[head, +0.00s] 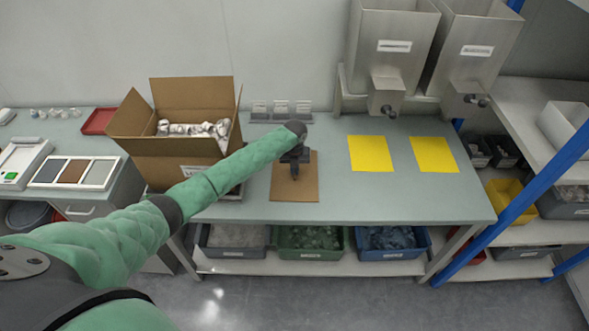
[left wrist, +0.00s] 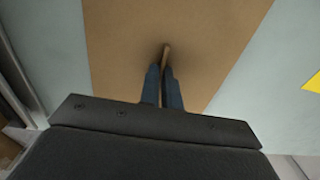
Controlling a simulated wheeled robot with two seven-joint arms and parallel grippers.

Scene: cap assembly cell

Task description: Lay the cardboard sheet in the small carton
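The cardboard sheet (head: 306,185) is a flat brown rectangle at the middle of the bench in the head view. It fills much of the left wrist view (left wrist: 120,45), where a thin upright brown tab stands up from it. My left gripper (head: 295,176) points down over the sheet. In the left wrist view its two fingers (left wrist: 163,85) are close together on the tab. The sheet appears flat at bench level; any small gap below it cannot be told. The small carton (head: 180,171) stands open to the left, its flaps up, with whitish items inside. My right gripper is not in view.
My left forearm passes in front of the carton's right side. Two yellow mats (head: 370,153) (head: 434,154) lie to the right on the bench (head: 350,205). Steel hoppers (head: 392,45) stand behind them. A blue rack post (head: 520,205) is at the right. Small grey holders (head: 281,112) stand behind the sheet.

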